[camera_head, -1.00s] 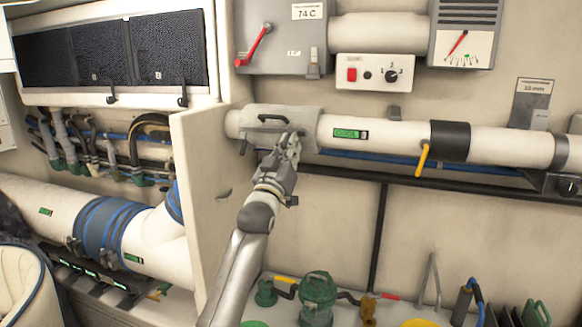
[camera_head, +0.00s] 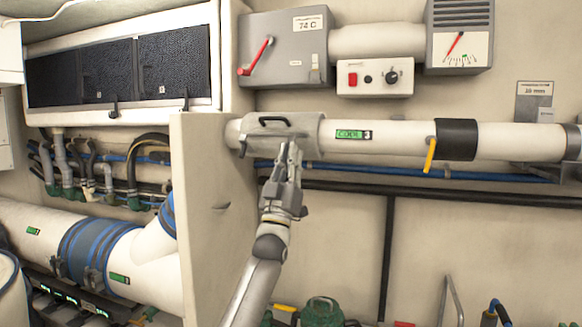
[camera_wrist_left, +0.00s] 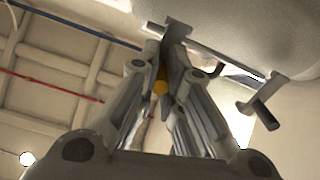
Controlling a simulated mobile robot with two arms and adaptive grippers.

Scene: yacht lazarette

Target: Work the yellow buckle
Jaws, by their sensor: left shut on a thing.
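A yellow lever (camera_head: 430,155) hangs from a black band (camera_head: 456,140) on the white pipe, right of the green-labelled section. My left gripper (camera_head: 287,148) is well left of it, at the lower front of a grey sleeve (camera_head: 304,124) around the same pipe. In the left wrist view its fingertips (camera_wrist_left: 168,60) are closed together under the rounded grey surface, around a small grey part at its edge. A yellow spot (camera_wrist_left: 160,87) shows between the fingers; I cannot tell what it belongs to. The grip is partly hidden by the fingers. My right gripper is out of view.
A pale upright panel (camera_head: 208,215) stands close left of my arm. A grey box with a red lever (camera_head: 260,56) and a switch box (camera_head: 375,77) are above the pipe. A dark rail (camera_head: 350,189) runs below.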

